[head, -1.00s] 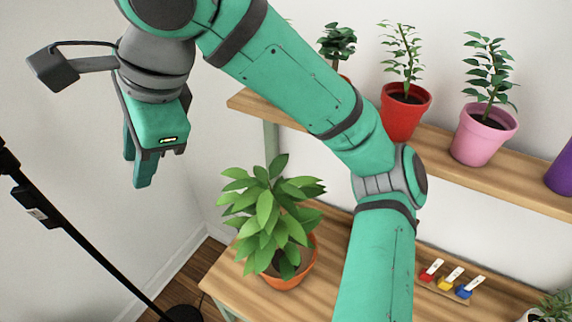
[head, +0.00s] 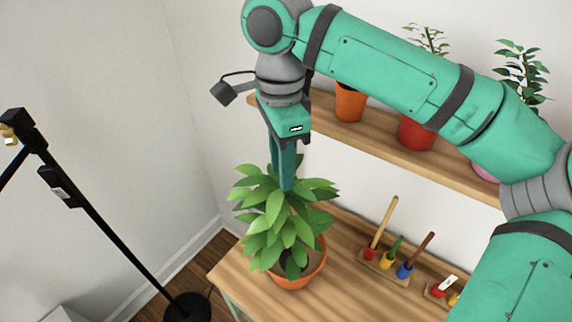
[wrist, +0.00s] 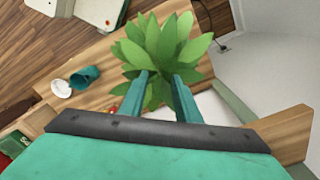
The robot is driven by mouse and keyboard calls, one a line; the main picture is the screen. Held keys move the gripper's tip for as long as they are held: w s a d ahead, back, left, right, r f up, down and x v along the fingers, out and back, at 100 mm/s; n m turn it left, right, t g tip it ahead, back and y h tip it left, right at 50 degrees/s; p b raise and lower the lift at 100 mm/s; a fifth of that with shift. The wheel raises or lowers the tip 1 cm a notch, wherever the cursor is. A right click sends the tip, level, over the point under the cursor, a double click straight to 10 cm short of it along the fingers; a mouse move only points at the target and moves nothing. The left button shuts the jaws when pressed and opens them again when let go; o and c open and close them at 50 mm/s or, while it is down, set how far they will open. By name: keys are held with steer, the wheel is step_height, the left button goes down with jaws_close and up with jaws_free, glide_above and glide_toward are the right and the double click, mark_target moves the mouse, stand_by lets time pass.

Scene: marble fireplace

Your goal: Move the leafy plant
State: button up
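The leafy plant (head: 280,225) has broad green leaves and stands upright in an orange pot (head: 299,272) on the left end of the lower wooden shelf. In the wrist view the leafy plant (wrist: 160,50) fills the area beyond my fingers. My gripper (head: 286,185) points down at the top of the leaves, in front of or among them. In the wrist view the two fingers of my gripper (wrist: 162,85) are apart, with leaves showing between and beyond them. I cannot tell whether the fingers touch the leaves. The pot is hidden in the wrist view.
An upper shelf (head: 380,147) behind the plant carries an orange pot (head: 350,102), a red pot (head: 416,132) and others. Small coloured pots with sticks (head: 388,262) sit right of the plant. A black lamp stand (head: 110,225) stands on the left.

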mark_target(283, 205)
step_height(283, 205, down, 10)
steer(key=shift+s+r, duration=0.1)
steer(key=shift+s+f, duration=0.1)
steer(key=shift+f, duration=0.45)
jaws_close()
steer(key=shift+w, duration=0.25)
steer(key=shift+a, duration=0.1)
